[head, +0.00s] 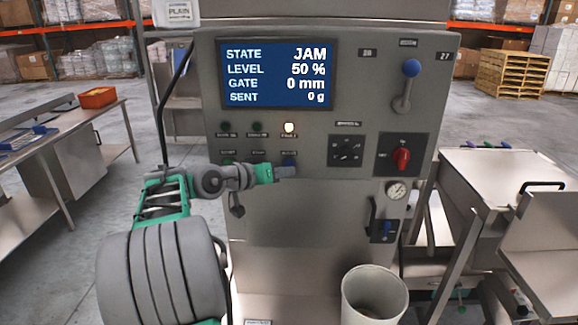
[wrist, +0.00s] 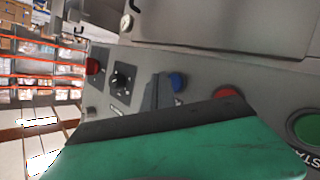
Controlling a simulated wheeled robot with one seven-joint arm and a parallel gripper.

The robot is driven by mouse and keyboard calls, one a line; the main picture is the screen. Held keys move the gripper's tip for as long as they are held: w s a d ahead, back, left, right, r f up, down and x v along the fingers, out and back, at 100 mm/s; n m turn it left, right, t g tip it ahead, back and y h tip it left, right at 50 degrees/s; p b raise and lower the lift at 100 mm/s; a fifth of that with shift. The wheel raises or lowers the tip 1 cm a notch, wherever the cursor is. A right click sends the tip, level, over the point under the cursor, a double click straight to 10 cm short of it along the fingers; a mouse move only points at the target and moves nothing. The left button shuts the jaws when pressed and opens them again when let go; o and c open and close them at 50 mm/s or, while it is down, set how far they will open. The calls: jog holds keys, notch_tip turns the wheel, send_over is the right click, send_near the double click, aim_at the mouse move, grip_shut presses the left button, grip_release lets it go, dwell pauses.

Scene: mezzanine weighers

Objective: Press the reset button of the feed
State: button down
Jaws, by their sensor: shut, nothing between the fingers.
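The feed's control panel (head: 290,215) faces me, its screen (head: 277,74) reading STATE JAM, LEVEL 50 %, GATE 0 mm, SENT 0 g. A blue button (head: 289,161) ends the lower button row; its small label is too blurred to read. It also shows in the wrist view (wrist: 177,81). My gripper (head: 293,171) is shut and empty, its tip just below and in front of the blue button, partly covering it. In the wrist view the fingers (wrist: 160,92) are beside the button; I cannot tell whether they touch it.
A red button (wrist: 228,93) and a green button (wrist: 308,128) are beside the blue one. A black knob (head: 346,150), red rotary switch (head: 401,158) and blue-knobbed lever (head: 408,85) are to the right. A bin (head: 375,275) stands below.

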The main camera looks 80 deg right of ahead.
jog(key=shift+d, duration=0.1)
jog(key=shift+w+d, duration=0.1)
jog(key=shift+d, duration=0.25)
jog(key=shift+w+d, duration=0.1)
jog(key=shift+d, duration=0.3)
dwell(0.5)
jog(key=shift+a, duration=0.1)
jog(key=shift+s+a+b, duration=0.25)
jog(key=shift+a+b, duration=0.15)
jog(key=shift+a, duration=0.35)
jog(key=shift+s+a+b, duration=0.25)
jog(key=shift+a+b, duration=0.35)
jog(key=shift+a, duration=0.6)
jog(key=shift+s+a+b, duration=0.25)
jog(key=shift+a+b, duration=0.3)
jog(key=shift+a, duration=0.65)
